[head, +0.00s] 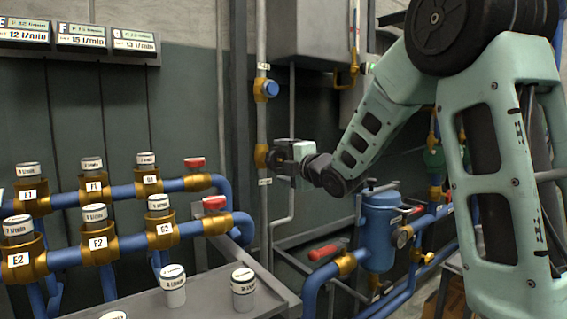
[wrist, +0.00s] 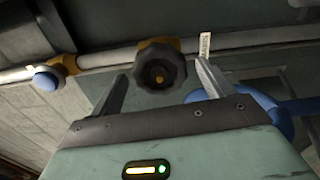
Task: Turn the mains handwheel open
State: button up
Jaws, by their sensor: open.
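A dark, lobed handwheel (wrist: 160,70) with a brass centre sits on a brass valve body (wrist: 158,44) on a grey pipe. My gripper (wrist: 162,72) is open, with one finger on each side of the handwheel in the wrist view. I cannot tell whether the fingers touch it or how deep they reach. In the head view, my gripper (head: 282,157) is right beside the brass valve body (head: 261,156) on the vertical pipe and hides most of the handwheel. A small white tag (wrist: 206,42) is by the valve; its text is unreadable.
A blue knob (head: 268,89) on a brass fitting is higher on the same pipe. A blue tank (head: 380,232) and blue pipes with a red lever (head: 326,251) lie below my arm. Valve rows with red handles (head: 194,162) stand at left.

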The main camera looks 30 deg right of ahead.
jog(key=s+b, duration=0.2)
jog(key=s, duration=0.5)
jog(key=shift+w+d+r+p, duration=0.1)
jog(key=shift+r+p, duration=0.05)
jog(key=shift+p, duration=0.25)
